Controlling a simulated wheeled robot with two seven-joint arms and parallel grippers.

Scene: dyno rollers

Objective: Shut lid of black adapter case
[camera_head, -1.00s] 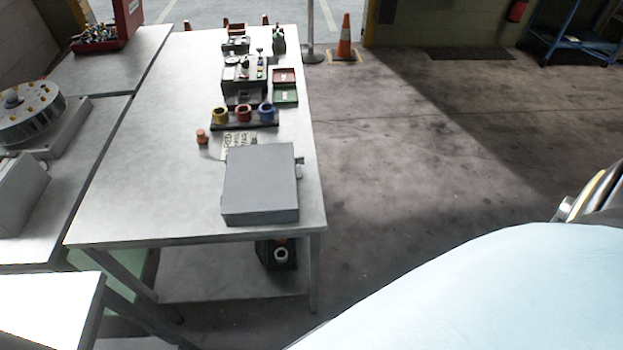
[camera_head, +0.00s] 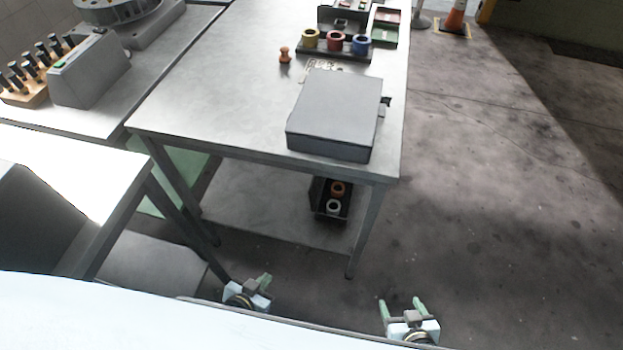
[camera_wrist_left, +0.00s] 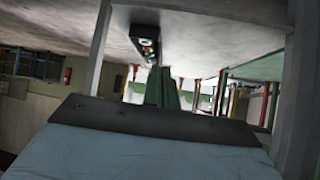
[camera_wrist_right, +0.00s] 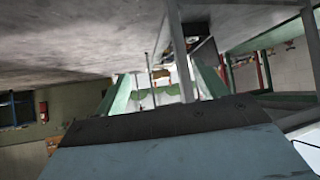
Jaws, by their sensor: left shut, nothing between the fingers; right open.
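No case in view is clearly marked as the adapter case. A dark grey flat box (camera_head: 335,112) lies on the table with its top flat and a small dark fitting on its right side. A black box (camera_head: 324,208) on the lower shelf is open and holds an orange and a white ring. Part of another dark case (camera_head: 326,16) shows at the head view's top edge. My left gripper (camera_head: 266,280) is shut and empty, low in front of the table. My right gripper (camera_head: 400,303) is open and empty, low to its right. Both are well apart from the boxes.
A metal table (camera_head: 220,100) stands ahead, with a black holder of yellow, red and blue rings (camera_head: 333,42) and an orange knob-like piece (camera_head: 284,55). Another bench (camera_head: 100,165) stands close at left. The floor (camera_head: 500,200) at right is clear.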

